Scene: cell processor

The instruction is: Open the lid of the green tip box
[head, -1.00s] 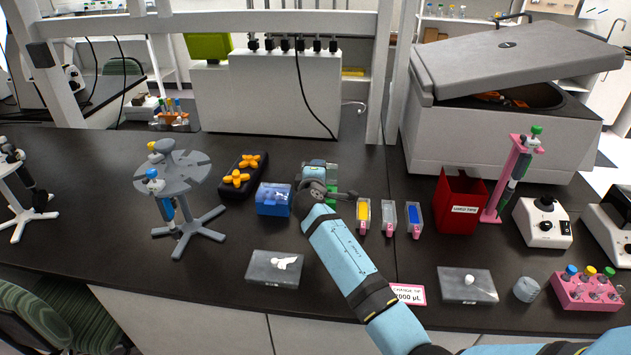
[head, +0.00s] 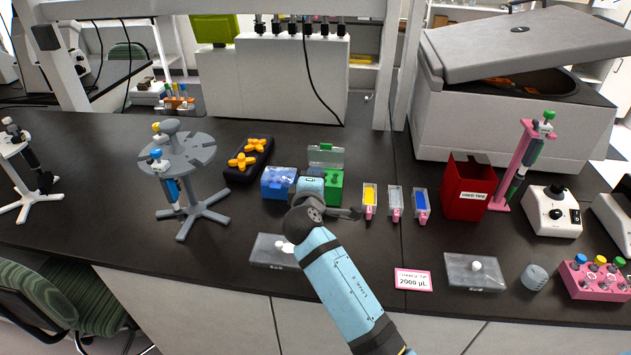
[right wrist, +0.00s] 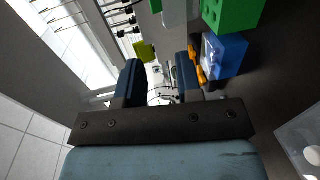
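The green tip box (head: 336,190) stands on the bench, right of the blue tip box. Its clear lid (head: 325,157) with a green tab stands raised at the box's back edge. My right gripper (head: 311,184) is in front of the box's left part, beside the blue box, and hides part of both. In the right wrist view its two fingers (right wrist: 160,82) are apart with nothing between them, and the green box (right wrist: 232,12) shows at the top edge. My left gripper is not in view.
The blue tip box (head: 279,183) is close on the left. Yellow, clear and blue reservoirs (head: 395,203) stand to the right. A clear-lidded box (head: 268,250) lies in front. A pipette carousel (head: 190,160) and a dark rack (head: 247,160) stand left, a red bin (head: 467,190) right.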

